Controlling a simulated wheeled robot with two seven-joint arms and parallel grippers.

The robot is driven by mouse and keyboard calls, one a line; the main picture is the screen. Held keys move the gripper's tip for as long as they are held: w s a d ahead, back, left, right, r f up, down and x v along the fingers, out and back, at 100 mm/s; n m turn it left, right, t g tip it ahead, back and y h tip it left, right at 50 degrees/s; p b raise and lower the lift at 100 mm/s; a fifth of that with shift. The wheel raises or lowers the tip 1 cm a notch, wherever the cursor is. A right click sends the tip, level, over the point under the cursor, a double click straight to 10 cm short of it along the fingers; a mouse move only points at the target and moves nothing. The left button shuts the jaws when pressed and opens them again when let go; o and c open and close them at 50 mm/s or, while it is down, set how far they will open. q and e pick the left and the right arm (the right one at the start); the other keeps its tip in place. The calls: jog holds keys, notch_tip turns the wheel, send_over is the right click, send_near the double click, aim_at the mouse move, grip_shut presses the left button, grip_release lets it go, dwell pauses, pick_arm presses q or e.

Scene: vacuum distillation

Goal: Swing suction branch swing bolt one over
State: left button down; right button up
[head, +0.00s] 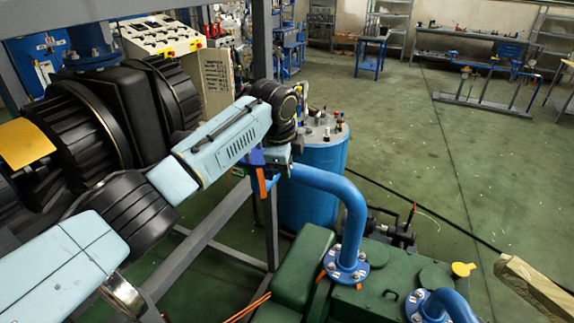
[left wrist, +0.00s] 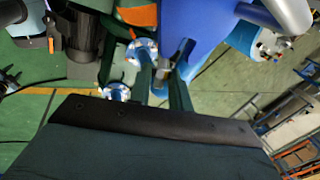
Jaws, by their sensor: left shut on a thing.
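My left gripper (head: 268,162) is at the end of the pale blue arm, beside the upper left end of a curved blue pipe (head: 340,190). The arm covers most of that pipe end. In the left wrist view, a small metal rod, apparently the swing bolt (left wrist: 160,73), shows between the two dark fingers, and the gripper is shut on it. The bolt's exact tilt cannot be told; in the head view it is hidden. Orange pieces (head: 262,183) hang just below the gripper; orange also shows in the left wrist view (left wrist: 138,14). My right gripper is not in view.
A blue tank (head: 318,165) stands behind the pipe. A green machine (head: 385,275) with bolted flanges is at the lower right. A grey frame post (head: 262,40) rises close to the arm. Green floor (head: 400,120) is open farther back.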

pick_arm(q)
jog(key=shift+w+a+r+n+g+h, duration=0.2)
jog(key=shift+a+r+g+h, duration=0.2)
jog(key=shift+h, duration=0.45)
jog(key=shift+w+a+r+n+g+h, duration=0.1)
jog(key=shift+a+r+n+g+h, duration=0.2)
jog(key=shift+h, duration=0.55)
jog(key=c, duration=1.5)
grip_release()
jog(key=shift+c, duration=0.2)
jog(key=shift+a, duration=0.1)
jog(key=b+v, duration=0.2)
jog(key=v, duration=1.1)
jog(key=shift+b, duration=0.4)
jog(key=shift+s+r, duration=0.1)
jog(key=shift+r, duration=0.05)
